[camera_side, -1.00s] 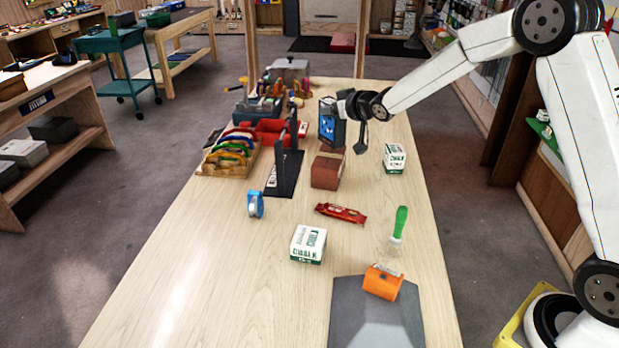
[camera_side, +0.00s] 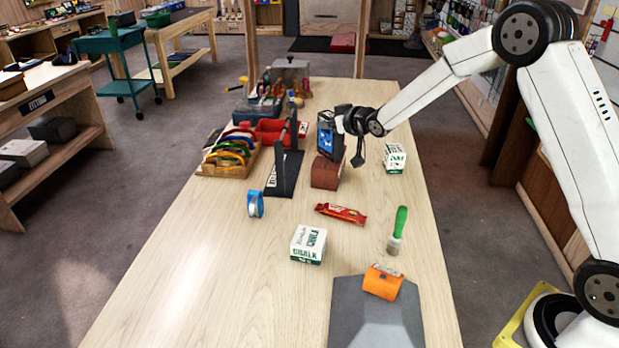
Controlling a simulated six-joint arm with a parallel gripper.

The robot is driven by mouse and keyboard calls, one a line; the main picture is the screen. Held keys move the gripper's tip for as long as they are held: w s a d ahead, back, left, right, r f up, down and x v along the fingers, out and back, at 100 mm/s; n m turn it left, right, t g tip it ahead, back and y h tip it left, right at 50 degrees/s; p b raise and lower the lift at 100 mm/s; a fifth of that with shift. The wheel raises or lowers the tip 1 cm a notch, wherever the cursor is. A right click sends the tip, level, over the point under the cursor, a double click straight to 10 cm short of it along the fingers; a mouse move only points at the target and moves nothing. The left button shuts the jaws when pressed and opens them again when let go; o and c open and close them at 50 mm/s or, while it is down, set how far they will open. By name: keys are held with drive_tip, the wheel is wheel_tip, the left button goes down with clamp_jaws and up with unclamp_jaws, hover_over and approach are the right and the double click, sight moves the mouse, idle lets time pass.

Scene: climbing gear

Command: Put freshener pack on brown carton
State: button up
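The freshener pack (camera_side: 326,142), dark with a blue front, is upright and slightly tilted at my gripper (camera_side: 339,122). My gripper reaches in from the right and appears shut on the pack's upper part; its fingertips are small and partly hidden. The brown carton (camera_side: 324,174), a reddish-brown box, stands on the table directly below the pack. The pack's lower edge overlaps the carton's top in this view; I cannot tell whether they touch.
A black stand (camera_side: 285,172) is close left of the carton. A white-green box (camera_side: 395,158) is to the right. A red wrapper (camera_side: 341,213), chalk box (camera_side: 308,244), blue tape roll (camera_side: 255,204) and green-handled brush (camera_side: 398,230) lie nearer. The left front table (camera_side: 190,270) is clear.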

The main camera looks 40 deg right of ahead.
drive_tip(key=shift+o, duration=1)
drive_tip(key=shift+r, duration=0.2)
drive_tip(key=v, duration=1.2)
drive_tip(key=shift+s+f, duration=0.15)
drive_tip(key=s+a+f+g, duration=0.2)
drive_tip(key=s+f+g, duration=0.1)
drive_tip(key=s, duration=0.4)
drive_tip(key=s+a+f+g, duration=0.3)
drive_tip(key=s+f+g, duration=0.1)
drive_tip(key=s, duration=0.4)
drive_tip(key=s+a+f+g, duration=0.2)
drive_tip(key=s+f+g, duration=0.1)
drive_tip(key=s, duration=0.5)
drive_tip(key=shift+s+a+g, duration=0.2)
drive_tip(key=shift+s+g, duration=0.05)
drive_tip(key=shift+g, duration=0.15)
drive_tip(key=shift+f, duration=0.15)
